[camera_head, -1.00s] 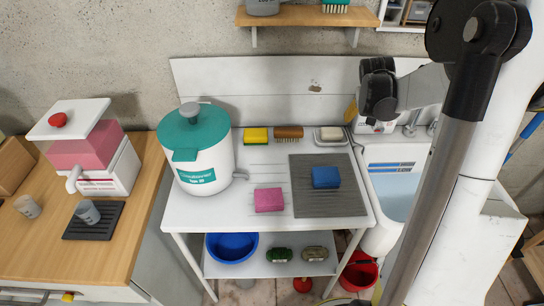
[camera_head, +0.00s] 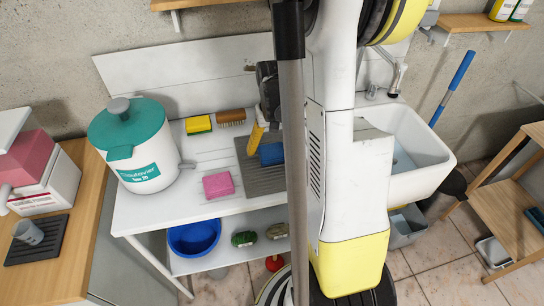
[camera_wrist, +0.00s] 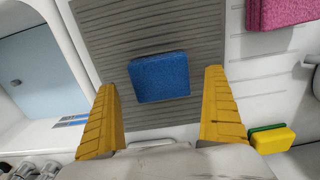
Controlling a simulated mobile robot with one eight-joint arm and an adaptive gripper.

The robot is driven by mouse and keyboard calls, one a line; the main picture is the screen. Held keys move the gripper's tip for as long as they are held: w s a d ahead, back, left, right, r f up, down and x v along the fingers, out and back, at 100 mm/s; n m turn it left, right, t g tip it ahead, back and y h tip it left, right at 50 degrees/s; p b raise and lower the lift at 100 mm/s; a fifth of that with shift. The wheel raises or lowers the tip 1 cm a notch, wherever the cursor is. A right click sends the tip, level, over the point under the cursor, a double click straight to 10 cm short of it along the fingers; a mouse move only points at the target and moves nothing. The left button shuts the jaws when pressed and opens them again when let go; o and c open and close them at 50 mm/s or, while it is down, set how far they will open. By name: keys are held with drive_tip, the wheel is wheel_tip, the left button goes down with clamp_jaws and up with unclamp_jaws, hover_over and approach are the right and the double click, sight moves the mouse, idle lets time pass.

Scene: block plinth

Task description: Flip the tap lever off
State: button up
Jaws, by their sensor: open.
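A white urn (camera_head: 146,160) with a teal lid stands on the white table in the head view. A sink tap (camera_head: 393,75) rises behind the white sink. My gripper (camera_head: 257,135) is partly hidden by my arm in the head view. In the wrist view my gripper (camera_wrist: 160,79) has its two yellow fingers wide apart, with nothing between them. It is above the blue block (camera_wrist: 160,77) and apart from the urn and sink tap.
A pink block (camera_head: 218,185), a yellow-green sponge (camera_head: 198,124) and a brown brush (camera_head: 231,117) lie on the table. A grey ribbed mat (camera_head: 263,181) lies under the blue block. The sink (camera_head: 424,150) stands at the right. A blue basin (camera_head: 194,238) sits on the lower shelf.

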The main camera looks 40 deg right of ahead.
sight(272, 150)
wheel_tip(272, 150, down, 3)
drive_tip(key=shift+f+b, duration=0.15)
drive_tip(key=shift+b, duration=0.35)
drive_tip(key=shift+c, duration=0.3)
drive_tip(key=c, duration=1.2)
drive_tip(key=shift+o, duration=0.2)
